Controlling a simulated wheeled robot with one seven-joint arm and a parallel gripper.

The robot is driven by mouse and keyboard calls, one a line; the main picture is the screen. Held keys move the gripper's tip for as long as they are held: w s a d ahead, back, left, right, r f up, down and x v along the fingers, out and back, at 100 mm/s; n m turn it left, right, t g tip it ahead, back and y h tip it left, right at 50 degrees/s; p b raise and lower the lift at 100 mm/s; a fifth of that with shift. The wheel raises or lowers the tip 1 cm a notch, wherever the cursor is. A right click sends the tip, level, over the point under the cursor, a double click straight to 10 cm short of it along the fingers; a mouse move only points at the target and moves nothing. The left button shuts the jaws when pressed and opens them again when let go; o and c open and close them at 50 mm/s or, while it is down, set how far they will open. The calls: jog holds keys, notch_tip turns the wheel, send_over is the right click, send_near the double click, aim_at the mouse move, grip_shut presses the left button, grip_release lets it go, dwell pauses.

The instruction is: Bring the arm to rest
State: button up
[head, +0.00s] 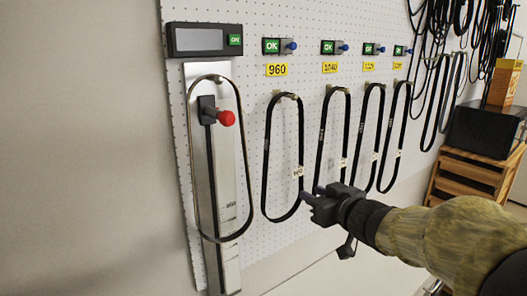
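My gripper (318,204) is in front of the white pegboard (255,120), low and right of centre, on an arm with a camouflage sleeve coming in from the lower right. It looks empty. Its fingers point left towards the bottom of the first black belt (267,160); I cannot tell whether they touch it. The finger gap is too small to judge clearly. A belt loop (250,165) hangs around the measuring fixture (228,200) on the left, which has a red knob (226,118).
Several more black belts (318,150) hang in a row under green OK indicators (329,47) and yellow number labels (276,70). A grey display (199,40) sits above the fixture. A dark box (485,130) stands on a wooden rack (468,175) at right. The left wall is bare.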

jog(key=s+d+f+m+g+h, duration=0.2)
jog(key=f+h, duration=0.1)
jog(key=f, duration=0.4)
jog(key=s+d+f+m+g+h, duration=0.2)
jog(key=s+f+h, duration=0.1)
jog(key=f, duration=0.5)
jog(key=s+a+f+m+g+b, duration=0.1)
jog(key=s+a+f+g, duration=0.1)
jog(key=s+f+g, duration=0.5)
jog(key=s+f, duration=0.4)
jog(key=s, duration=0.3)
jog(key=shift+s+f+g, duration=0.15)
jog(key=shift+s+g, duration=0.1)
jog(key=shift+g, duration=0.15)
jog(key=shift+w+a, duration=0.1)
jog(key=shift+o, duration=0.9)
dwell(1.6)
